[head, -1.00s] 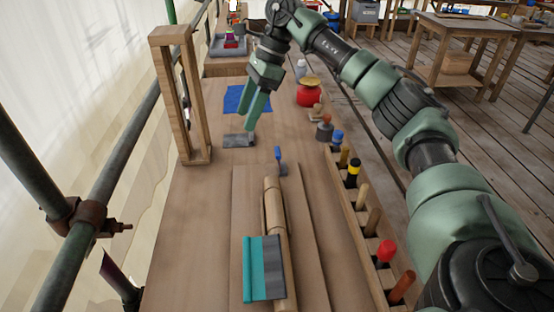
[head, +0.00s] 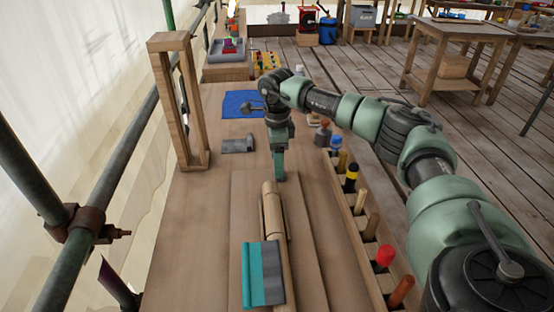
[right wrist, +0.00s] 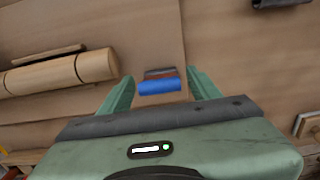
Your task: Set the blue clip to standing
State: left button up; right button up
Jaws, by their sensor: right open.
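The blue clip (right wrist: 160,86) shows in the right wrist view as a blue rounded bar with a brown and grey part behind it. It is on the wooden bench, between the two fingers of my right gripper (right wrist: 160,80), with a gap at each side. In the head view my right gripper (head: 279,177) points down at the far end of the wooden board and hides the clip. The gripper is open and holds nothing. I cannot tell from these views whether the clip lies flat or stands. My left gripper is not in view.
A round wooden spindle (head: 271,205) and a teal and grey sheet (head: 254,272) lie on the board nearer me. A tool rack (head: 357,230) runs along the right. A wooden frame (head: 159,105) stands left. A grey block (head: 237,145) and blue cloth (head: 243,103) lie farther back.

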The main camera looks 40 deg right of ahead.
grip_shut()
jog(key=shift+s+d+f+y, duration=0.1)
jog(key=shift+d+f+y, duration=0.05)
jog(key=shift+y, duration=0.15)
jog(key=shift+s+d+t+y+b, duration=0.1)
jog(key=shift+d+t+y+b, duration=0.05)
jog(key=shift+t+y+b, duration=0.3)
jog(key=shift+r, duration=0.2)
grip_release()
